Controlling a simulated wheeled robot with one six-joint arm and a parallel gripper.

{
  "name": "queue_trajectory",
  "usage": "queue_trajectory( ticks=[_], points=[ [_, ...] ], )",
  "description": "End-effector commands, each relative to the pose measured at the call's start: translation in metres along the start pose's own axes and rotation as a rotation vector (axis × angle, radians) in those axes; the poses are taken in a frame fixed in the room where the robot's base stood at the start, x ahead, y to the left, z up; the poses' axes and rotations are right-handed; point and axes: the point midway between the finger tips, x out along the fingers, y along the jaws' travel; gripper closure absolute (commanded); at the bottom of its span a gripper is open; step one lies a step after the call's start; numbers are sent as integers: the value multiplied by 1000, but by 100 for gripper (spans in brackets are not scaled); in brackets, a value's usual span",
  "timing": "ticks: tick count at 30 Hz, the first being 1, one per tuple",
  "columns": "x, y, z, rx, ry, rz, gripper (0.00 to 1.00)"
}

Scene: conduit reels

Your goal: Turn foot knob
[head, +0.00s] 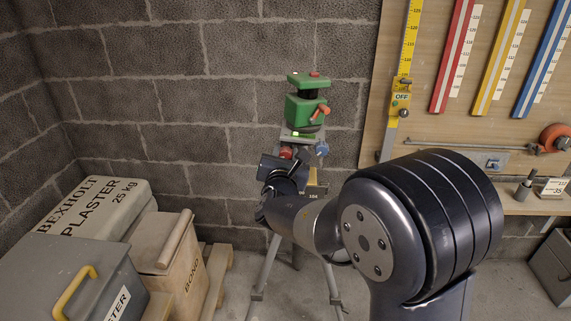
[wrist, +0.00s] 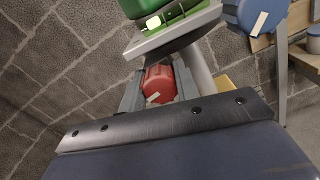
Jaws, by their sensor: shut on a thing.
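A green levelling instrument (head: 306,107) stands on a tripod (head: 331,282) against the block wall. Below its grey plate are a red knob (head: 286,152) and a blue knob (head: 321,149). In the wrist view the red knob (wrist: 158,78), with a pale stripe on its face, sits between the two fingers of my gripper (wrist: 159,92). My gripper is shut on it; the finger contact is partly hidden. The blue knob (wrist: 258,14), also striped, is apart at the upper right. The frames do not label either knob as the foot knob.
A grey toolbox (head: 65,275), a plaster bag (head: 92,207) and a wooden box (head: 180,262) stand at the left. A board (head: 455,125) with coloured rulers hangs at the right above a shelf (head: 530,208). Tripod legs and my arm crowd the middle.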

Motion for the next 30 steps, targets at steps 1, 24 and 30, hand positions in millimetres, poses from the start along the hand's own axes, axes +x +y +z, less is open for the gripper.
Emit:
queue_trajectory(
  ticks=[1, 24, 30],
  points=[
    [0, -2, -8, 42, -4, 1, 93],
    [0, -1, -4, 554, 1, 1, 93],
    [0, -1, -2, 588, 1, 0, 93]
  ],
)
